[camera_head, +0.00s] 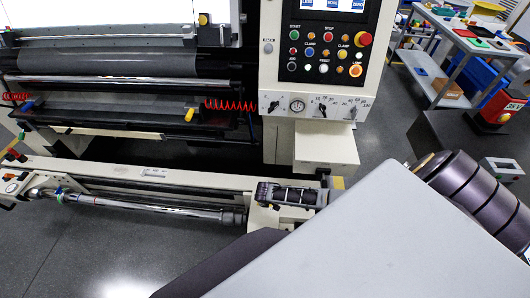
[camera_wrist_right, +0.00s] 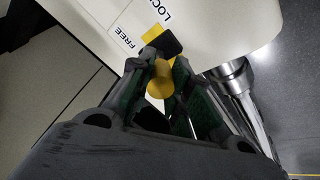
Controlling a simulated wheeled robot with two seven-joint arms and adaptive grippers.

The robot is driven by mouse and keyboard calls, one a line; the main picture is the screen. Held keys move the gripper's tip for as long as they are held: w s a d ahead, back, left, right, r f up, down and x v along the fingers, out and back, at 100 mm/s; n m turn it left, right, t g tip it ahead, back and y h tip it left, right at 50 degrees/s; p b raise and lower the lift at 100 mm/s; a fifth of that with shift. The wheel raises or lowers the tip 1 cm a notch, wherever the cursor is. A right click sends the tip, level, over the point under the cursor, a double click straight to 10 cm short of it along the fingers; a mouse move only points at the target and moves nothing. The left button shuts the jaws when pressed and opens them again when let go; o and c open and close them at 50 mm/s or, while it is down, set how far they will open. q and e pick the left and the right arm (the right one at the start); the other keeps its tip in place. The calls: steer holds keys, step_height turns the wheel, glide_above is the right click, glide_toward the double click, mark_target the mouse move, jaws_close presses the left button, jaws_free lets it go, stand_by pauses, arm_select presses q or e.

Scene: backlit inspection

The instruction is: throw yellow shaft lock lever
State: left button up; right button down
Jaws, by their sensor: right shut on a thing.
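The yellow lever (camera_wrist_right: 160,82) shows its rounded end between the fingers of my right gripper (camera_wrist_right: 166,84) in the right wrist view. The gripper is shut on it. A black piece just beyond the fingertips meets the cream housing, next to a label (camera_wrist_right: 140,35) reading FREE and LOCK, the latter partly cut off, with a yellow patch between the words. A metal shaft (camera_wrist_right: 238,88) runs beside the gripper on the right. In the head view a long metal shaft (camera_head: 150,207) lies along the low front beam. My left gripper is not in view.
The cream machine's control panel (camera_head: 325,45) stands above the beam (camera_head: 150,174). A large pale surface blocks the head view's lower right. Floor at lower left is clear.

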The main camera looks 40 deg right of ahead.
steer(key=shift+s+f+t+h, duration=0.35)
steer(key=shift+s+t+h, duration=0.15)
steer(key=shift+s, duration=0.05)
steer(key=shift+s+a+f, duration=0.15)
steer(key=shift+s, duration=0.05)
steer(key=shift+s+t+h+b, duration=0.15)
steer(key=shift+t+h+b, duration=0.2)
steer(key=shift+t+h, duration=0.05)
steer(key=c, duration=1.5)
jaws_free()
steer(key=shift+c, duration=0.2)
steer(key=shift+o, duration=0.8)
steer(key=shift+a, duration=0.2)
